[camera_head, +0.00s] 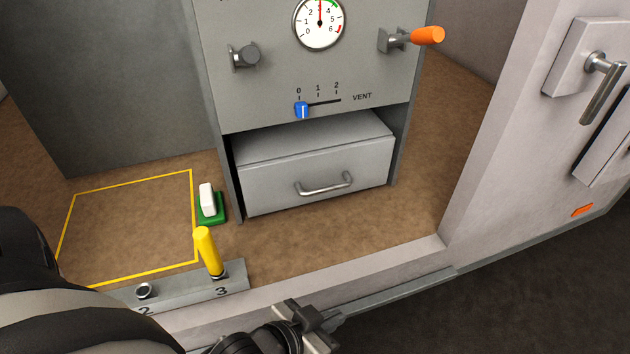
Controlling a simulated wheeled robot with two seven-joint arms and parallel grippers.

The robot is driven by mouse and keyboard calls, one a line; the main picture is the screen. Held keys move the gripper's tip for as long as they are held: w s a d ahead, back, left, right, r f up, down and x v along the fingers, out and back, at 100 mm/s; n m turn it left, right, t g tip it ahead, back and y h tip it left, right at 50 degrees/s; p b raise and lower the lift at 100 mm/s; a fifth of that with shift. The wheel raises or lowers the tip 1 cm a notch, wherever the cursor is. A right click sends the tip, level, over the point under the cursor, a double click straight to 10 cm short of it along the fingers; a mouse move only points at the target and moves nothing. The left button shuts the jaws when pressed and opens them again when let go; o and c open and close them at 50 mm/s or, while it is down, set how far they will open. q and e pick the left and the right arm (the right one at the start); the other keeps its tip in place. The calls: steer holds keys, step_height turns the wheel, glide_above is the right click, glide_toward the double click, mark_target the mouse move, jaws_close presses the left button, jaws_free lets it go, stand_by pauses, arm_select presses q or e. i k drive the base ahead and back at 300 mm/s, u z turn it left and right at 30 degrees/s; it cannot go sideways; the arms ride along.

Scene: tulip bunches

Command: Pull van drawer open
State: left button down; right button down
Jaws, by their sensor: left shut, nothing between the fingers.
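The van drawer (280,188) is a light grey box at the bottom of the grey cabinet, under the control panel. Its plain front carries a curved metal handle (325,188), with nothing touching it. A flat grey top surface shows between the panel's lower edge and the drawer front; I cannot tell how far the drawer stands out. My left gripper (334,320) is at the bottom middle, over the van's sill, in front of and below the handle. It is shut and empty, well apart from the drawer. My right gripper is not in view.
The panel has a gauge (318,22), a blue vent slider (302,110) at 0, a grey knob (244,57) and an orange-handled lever (427,36). A yellow peg (208,252) stands at left. The open van door (540,150) is at right. Floor before the drawer is clear.

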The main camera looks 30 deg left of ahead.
mark_target(278, 184)
steer(key=u, duration=0.4)
steer(key=k, duration=0.5)
steer(key=u, duration=1.15)
steer(key=i, duration=0.75)
steer(key=z, duration=0.6)
